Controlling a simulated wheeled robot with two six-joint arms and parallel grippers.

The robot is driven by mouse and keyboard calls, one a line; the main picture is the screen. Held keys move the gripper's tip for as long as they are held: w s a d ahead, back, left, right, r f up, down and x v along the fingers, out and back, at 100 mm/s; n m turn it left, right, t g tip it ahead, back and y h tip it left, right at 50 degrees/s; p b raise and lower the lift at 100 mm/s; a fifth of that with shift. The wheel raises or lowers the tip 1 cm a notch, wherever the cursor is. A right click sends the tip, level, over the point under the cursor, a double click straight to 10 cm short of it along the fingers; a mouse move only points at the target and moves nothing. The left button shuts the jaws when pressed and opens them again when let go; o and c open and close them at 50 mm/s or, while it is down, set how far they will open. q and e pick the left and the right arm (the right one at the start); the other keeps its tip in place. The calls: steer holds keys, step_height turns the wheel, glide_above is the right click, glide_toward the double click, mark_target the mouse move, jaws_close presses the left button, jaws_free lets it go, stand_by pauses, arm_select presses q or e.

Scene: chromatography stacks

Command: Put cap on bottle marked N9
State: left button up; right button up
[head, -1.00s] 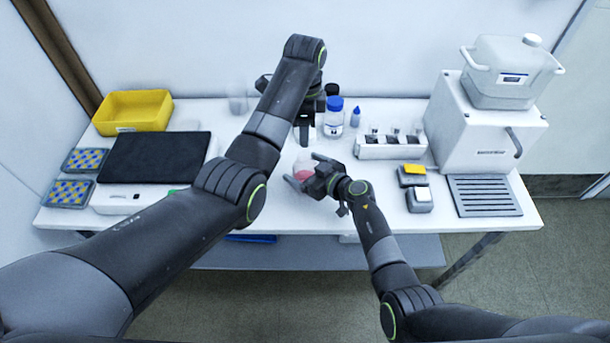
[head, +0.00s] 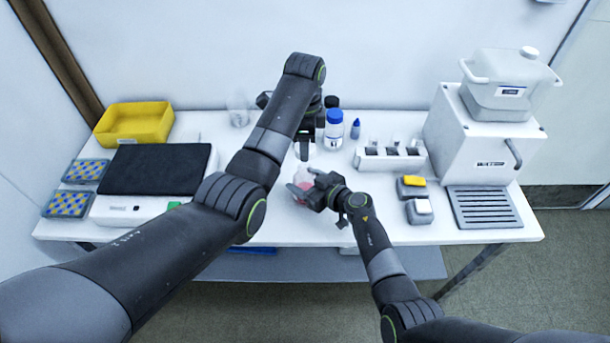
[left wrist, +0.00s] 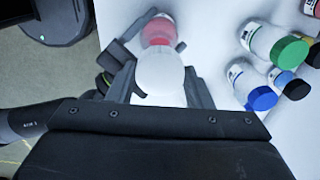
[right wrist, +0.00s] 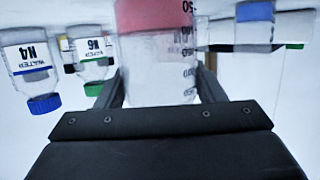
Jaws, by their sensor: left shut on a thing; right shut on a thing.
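A bottle with pink liquid low in it (head: 300,190) stands over the table's front middle. My right gripper (head: 308,182) is shut on it; in the right wrist view the clear, graduated body (right wrist: 155,65) sits between the fingers. No N9 marking is legible on it. My left gripper (head: 305,150) is shut on a round white cap (left wrist: 160,72), held between its fingers in the left wrist view. There the pink bottle (left wrist: 160,30) shows just beyond the cap. Whether cap and bottle neck touch cannot be told.
A blue-capped bottle (head: 334,125) and others stand behind my grippers. The right wrist view shows bottles marked N4 (right wrist: 32,65) and N6 (right wrist: 92,58), upside down. A white rack (head: 390,160) and small blocks (head: 411,187) lie to the right. A black-topped device (head: 155,170) is at left.

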arm_select(q)
steer(key=shift+f, duration=2.1)
steer(key=shift+f, duration=0.1)
steer(key=shift+f, duration=0.8)
steer(key=shift+f, duration=0.55)
arm_select(e)
jaws_close()
arm_select(q)
steer(key=m, duration=1.9)
steer(key=shift+m, duration=0.3)
